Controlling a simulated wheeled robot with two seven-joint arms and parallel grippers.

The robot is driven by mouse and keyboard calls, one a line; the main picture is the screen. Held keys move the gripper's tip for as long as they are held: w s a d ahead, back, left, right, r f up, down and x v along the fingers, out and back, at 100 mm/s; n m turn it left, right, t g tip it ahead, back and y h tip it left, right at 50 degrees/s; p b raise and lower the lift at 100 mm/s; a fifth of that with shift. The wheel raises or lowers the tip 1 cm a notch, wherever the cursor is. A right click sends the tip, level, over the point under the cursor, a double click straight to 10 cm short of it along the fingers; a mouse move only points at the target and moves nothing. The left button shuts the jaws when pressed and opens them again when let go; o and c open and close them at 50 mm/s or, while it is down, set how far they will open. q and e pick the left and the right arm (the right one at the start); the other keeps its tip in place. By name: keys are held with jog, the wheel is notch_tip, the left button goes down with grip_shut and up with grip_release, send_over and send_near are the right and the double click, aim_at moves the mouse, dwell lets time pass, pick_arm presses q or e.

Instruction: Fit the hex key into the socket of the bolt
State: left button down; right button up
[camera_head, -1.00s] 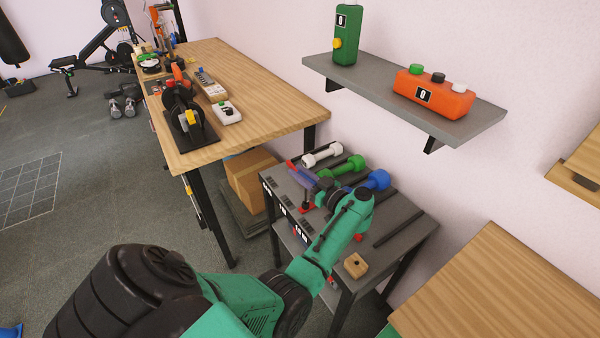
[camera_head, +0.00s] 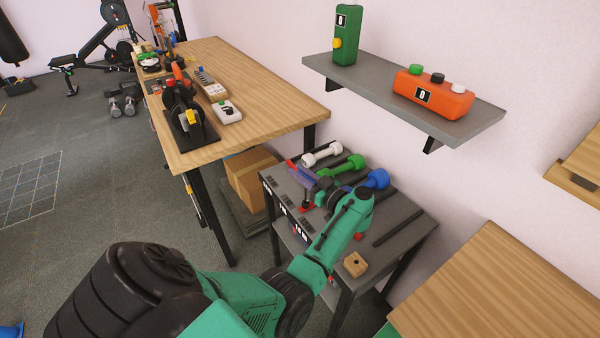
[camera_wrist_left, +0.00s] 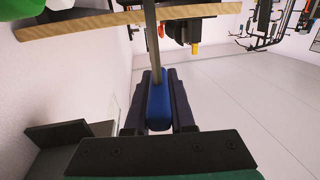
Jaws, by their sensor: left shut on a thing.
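My left gripper (camera_head: 318,188) is over the grey dumbbell rack, partly hidden behind my green forearm. In the left wrist view its dark fingers (camera_wrist_left: 159,92) are shut on the blue handle of the hex key (camera_wrist_left: 159,108). The key's straight grey shaft points away from the fingers, up the picture, and passes in front of a wooden edge. In the head view the key cannot be told clearly from the gripper and the coloured things around it. I cannot make out the bolt or its socket in either view. My right gripper is not in view.
The grey rack (camera_head: 405,243) holds white (camera_head: 322,154), green (camera_head: 343,166) and blue (camera_head: 376,179) dumbbells close to the gripper. A small wooden block (camera_head: 355,264) with a hole lies at its front. A wooden workbench (camera_head: 262,95) with tools stands behind left; a wall shelf (camera_head: 455,128) hangs above.

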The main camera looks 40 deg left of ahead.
aim_at(306, 189)
pick_arm(q)
jog(key=shift+p, duration=0.4)
dwell(0.3)
jog(key=shift+f, duration=0.15)
jog(key=shift+f+b, duration=0.35)
jog(key=shift+b, duration=0.05)
jog(key=shift+f+b, duration=0.7)
jog(key=shift+f, duration=0.25)
jog(key=c, duration=0.7)
grip_release()
